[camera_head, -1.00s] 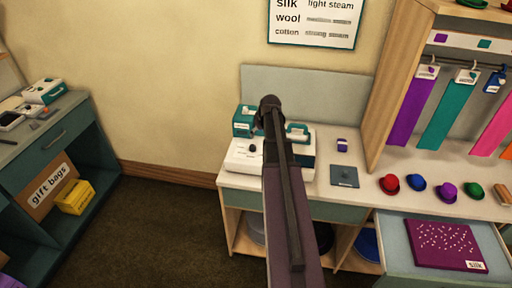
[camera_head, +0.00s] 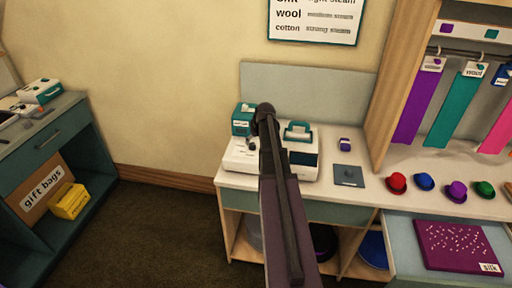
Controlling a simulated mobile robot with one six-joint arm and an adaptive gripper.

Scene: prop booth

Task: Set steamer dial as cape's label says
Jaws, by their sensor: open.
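The white steamer base (camera_head: 240,157) stands on the counter, with a small dark knob (camera_head: 251,143) and a teal handled part (camera_head: 298,131) on top. My arm crosses in front of it and hides its middle. My gripper cannot be made out behind the dark arm end. A folded purple cloth (camera_head: 440,240) with white specks and a tag reading "silk" (camera_head: 489,267) lies in the open drawer; it may be the cape. The wall chart (camera_head: 316,17) lists wool with medium steam and cotton with strong steam; its top line is cut off.
Several coloured hats, one red (camera_head: 396,182), line the counter. A grey plate (camera_head: 347,176) and small purple-and-white object (camera_head: 344,145) lie nearby. Purple (camera_head: 416,103) and teal (camera_head: 458,107) cloths hang at right. The open drawer (camera_head: 397,241) juts forward. Floor at left is clear.

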